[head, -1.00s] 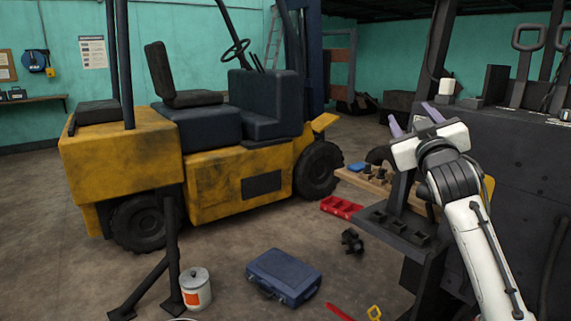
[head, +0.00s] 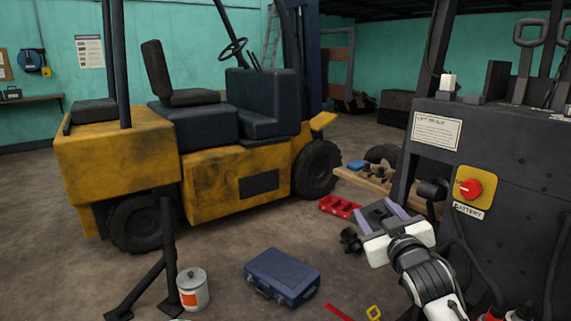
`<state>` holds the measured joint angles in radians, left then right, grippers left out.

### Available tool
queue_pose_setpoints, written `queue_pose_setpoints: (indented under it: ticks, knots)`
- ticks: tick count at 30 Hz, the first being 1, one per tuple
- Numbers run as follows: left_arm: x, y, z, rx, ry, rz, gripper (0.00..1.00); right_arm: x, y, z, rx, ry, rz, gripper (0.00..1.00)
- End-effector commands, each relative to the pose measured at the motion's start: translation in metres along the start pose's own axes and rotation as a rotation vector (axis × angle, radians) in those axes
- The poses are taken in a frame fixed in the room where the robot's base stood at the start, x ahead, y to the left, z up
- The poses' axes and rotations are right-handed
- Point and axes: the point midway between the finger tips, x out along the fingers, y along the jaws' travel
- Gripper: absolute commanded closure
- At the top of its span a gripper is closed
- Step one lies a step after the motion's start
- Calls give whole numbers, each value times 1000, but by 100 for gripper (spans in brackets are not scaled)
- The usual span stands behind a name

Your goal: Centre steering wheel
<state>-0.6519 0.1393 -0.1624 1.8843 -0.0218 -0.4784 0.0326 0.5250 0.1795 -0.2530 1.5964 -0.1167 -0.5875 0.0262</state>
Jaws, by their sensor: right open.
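The steering wheel (head: 233,48) is a small dark ring on a tilted column, in front of the seat of the yellow forklift (head: 222,184), in the upper middle of the head view. It is small here, so I cannot tell its exact turn. My right gripper (head: 384,212) is open and empty, with its two purple fingers apart, at the lower right. It is far from the steering wheel, in front of the dark machine on the right. My left gripper is not in view.
A dark machine (head: 521,172) with a red battery switch (head: 469,189) stands at the right. A blue case (head: 282,277), a white can (head: 193,288) and a red tray (head: 339,206) are on the floor. A wooden plank (head: 360,180) holds small parts.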

Motion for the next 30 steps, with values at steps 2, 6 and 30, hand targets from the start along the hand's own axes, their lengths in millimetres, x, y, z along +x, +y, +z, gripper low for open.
queue_pose_setpoints:
  ticks: [2,6,30]
  knots:
    - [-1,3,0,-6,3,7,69,-22,-30,59,30,-72,-47,49]
    - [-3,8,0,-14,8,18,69,-70,-74,145,84,-187,-115,49]
    - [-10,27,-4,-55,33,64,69,-400,-203,373,345,-707,-300,49]
